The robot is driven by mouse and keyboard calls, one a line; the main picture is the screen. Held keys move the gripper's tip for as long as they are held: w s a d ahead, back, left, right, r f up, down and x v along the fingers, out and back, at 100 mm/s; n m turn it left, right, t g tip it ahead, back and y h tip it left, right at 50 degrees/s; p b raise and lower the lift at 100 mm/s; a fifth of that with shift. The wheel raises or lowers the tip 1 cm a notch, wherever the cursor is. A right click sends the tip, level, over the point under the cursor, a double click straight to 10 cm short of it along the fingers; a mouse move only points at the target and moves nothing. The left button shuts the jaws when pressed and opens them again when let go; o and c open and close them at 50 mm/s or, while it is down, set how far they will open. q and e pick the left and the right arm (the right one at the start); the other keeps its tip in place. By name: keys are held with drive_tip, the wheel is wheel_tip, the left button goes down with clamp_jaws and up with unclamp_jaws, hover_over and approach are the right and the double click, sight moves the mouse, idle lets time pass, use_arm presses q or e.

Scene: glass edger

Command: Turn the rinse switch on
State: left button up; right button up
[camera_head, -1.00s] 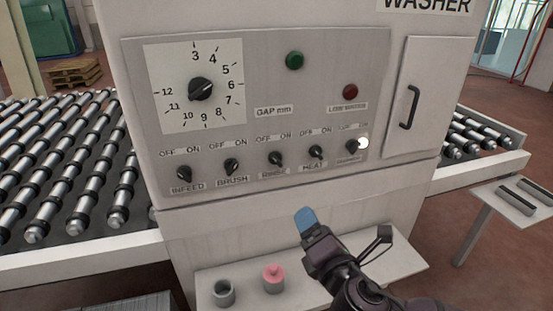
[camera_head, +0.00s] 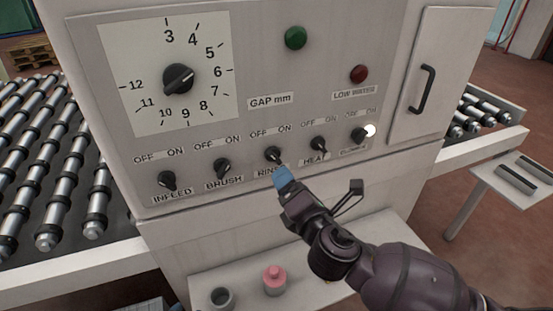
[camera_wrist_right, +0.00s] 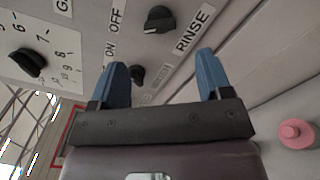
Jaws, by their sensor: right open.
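The rinse switch (camera_head: 273,155) is a small black rotary knob in the middle of the lower row on the grey panel, with OFF at its upper left and ON at its upper right. It also shows at the top of the right wrist view (camera_wrist_right: 160,20), beside its RINSE label. I cannot tell surely which word its pointer faces. My right gripper (camera_head: 284,176) is just below the knob, partly covering the RINSE label. In the right wrist view its two blue fingers (camera_wrist_right: 163,76) are apart with nothing held between them; the knob lies beyond their tips. My left gripper is not in view.
Infeed (camera_head: 167,180), brush (camera_head: 221,168) and heat (camera_head: 319,145) switches flank the rinse switch. Rollers (camera_head: 60,200) extend left.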

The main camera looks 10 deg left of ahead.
sight(276, 161)
drive_tip(key=x, duration=0.8)
drive_tip(key=shift+w+a+p, duration=0.15)
drive_tip(key=shift+a+p, duration=0.05)
drive_tip(key=shift+p, duration=0.2)
drive_tip(key=shift+c, duration=0.2)
drive_tip(key=c, duration=0.9)
drive_tip(key=shift+m, duration=0.3)
drive_tip(key=m+b, duration=0.1)
drive_tip(key=m, duration=0.1)
drive_tip(key=shift+f+m, duration=0.1)
drive_tip(key=shift+m, duration=0.3)
drive_tip(key=m, duration=0.3)
drive_tip(key=shift+m, duration=0.4)
drive_tip(key=m, duration=0.6)
drive_tip(key=shift+m, duration=0.3)
